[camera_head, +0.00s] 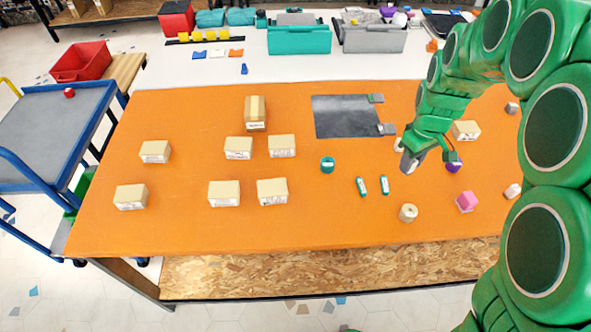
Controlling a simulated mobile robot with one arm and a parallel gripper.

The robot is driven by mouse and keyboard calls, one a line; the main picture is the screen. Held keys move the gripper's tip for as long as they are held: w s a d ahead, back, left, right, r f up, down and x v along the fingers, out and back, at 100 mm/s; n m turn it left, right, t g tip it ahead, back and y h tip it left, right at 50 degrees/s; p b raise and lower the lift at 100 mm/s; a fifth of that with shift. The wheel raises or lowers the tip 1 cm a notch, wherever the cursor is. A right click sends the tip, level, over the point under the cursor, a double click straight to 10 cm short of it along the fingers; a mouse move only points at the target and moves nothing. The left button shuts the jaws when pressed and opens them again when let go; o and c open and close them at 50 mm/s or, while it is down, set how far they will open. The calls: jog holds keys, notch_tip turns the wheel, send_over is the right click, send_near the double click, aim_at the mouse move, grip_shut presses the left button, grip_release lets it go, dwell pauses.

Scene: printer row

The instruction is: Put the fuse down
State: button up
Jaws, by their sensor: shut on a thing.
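My gripper (430,154) is over the right part of the orange table mat, pointing down and toward the front. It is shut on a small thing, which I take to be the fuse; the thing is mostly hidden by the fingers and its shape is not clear. Two small green cylinders with pale labels, a left one (361,187) and a right one (384,185), lie apart on the mat, left of and in front of my gripper. I cannot tell whether they are fuses too.
A dark grey plate (342,117) lies left of my gripper. A green round piece (327,164), a beige spool (408,213), a pink block (466,202) and a purple piece (454,166) are nearby. Several cardboard boxes (238,148) stand on the left. The mat's front middle is clear.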

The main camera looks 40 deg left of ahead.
jog(key=s+a+r+n, duration=0.1)
jog(key=s+a+n, duration=0.6)
jog(key=s, duration=0.5)
jog(key=s+a+r+n, duration=0.2)
jog(key=s+a+n, duration=0.5)
jog(key=s+a, duration=0.5)
jog(key=shift+n, duration=0.4)
jog(key=w+a+f, duration=0.2)
jog(key=a+f, duration=0.1)
jog(key=w+a+f, duration=0.2)
jog(key=a, duration=0.2)
jog(key=w+a+f, duration=0.3)
jog(key=shift+a+f, duration=0.3)
jog(key=shift+a, duration=0.05)
jog(key=shift+w+a+f, duration=0.15)
jog(key=shift+a+f, duration=0.15)
jog(key=shift+f, duration=0.15)
jog(key=shift+w+a+f, duration=0.1)
jog(key=shift+a+f, duration=0.1)
jog(key=shift+f, duration=1.35)
jog(key=shift+f, duration=0.15)
